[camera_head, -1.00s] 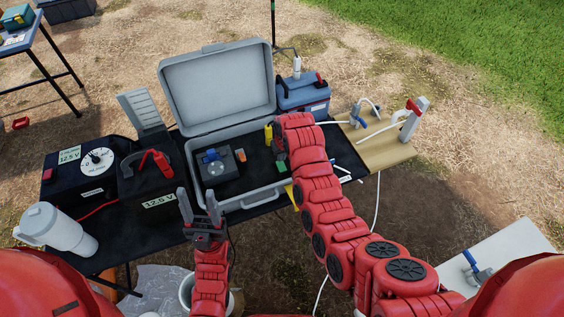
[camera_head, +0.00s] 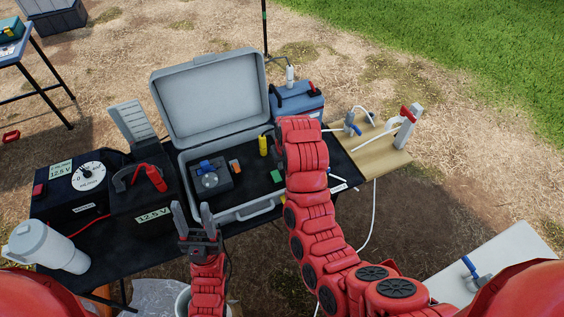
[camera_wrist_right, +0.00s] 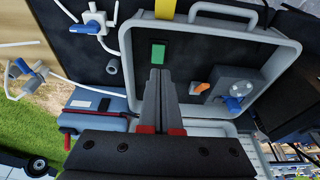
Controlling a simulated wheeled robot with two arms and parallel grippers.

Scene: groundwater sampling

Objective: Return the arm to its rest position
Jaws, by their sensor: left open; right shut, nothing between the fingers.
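My left gripper (camera_head: 195,220) is open and empty, pointing up in front of the grey case's near left side. My right arm (camera_head: 310,200) reaches over the table at the case's right side, and its own links hide its gripper in the head view. In the right wrist view, my right gripper (camera_wrist_right: 162,75) is shut with nothing between its fingers. Its fingers show over the open grey case (camera_wrist_right: 293,50), near a green block (camera_wrist_right: 158,54). The case (camera_head: 262,207) also shows in the head view, lid raised.
A black box with a dial (camera_head: 80,187), a battery with red clamps (camera_head: 140,196) and a white tumbler (camera_head: 45,246) stand on the left. A blue box (camera_head: 298,103) and a wooden board with valves (camera_head: 385,158) are on the right. Open ground lies beyond the table.

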